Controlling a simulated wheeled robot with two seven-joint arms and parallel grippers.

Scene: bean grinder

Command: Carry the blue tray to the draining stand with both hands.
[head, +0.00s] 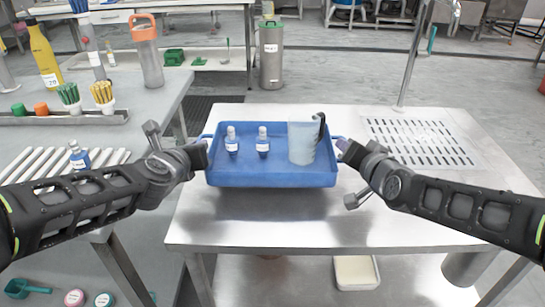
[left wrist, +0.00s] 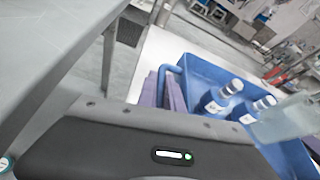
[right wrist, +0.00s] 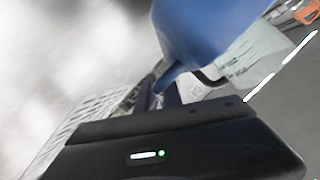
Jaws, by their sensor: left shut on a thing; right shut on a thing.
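The blue tray (head: 270,178) is at the left part of the metal table, carrying two small labelled bottles (head: 232,143) (head: 262,143) and a clear jug (head: 301,145) with a dark handle, all upright. My left gripper (head: 204,147) is shut on the tray's left handle; its purple fingers also show in the left wrist view (left wrist: 171,90). My right gripper (head: 343,147) is shut on the right handle, seen also in the right wrist view (right wrist: 168,97). I cannot tell whether the tray touches the tabletop. The slotted draining stand (head: 420,142) is right of the tray.
The metal tabletop (head: 240,225) is bare in front of the tray. A thin upright pole (head: 412,60) stands behind the draining stand. A grey bench (head: 150,120) at left holds bottles, brushes and a rack of rods. A metal canister (head: 271,55) stands behind.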

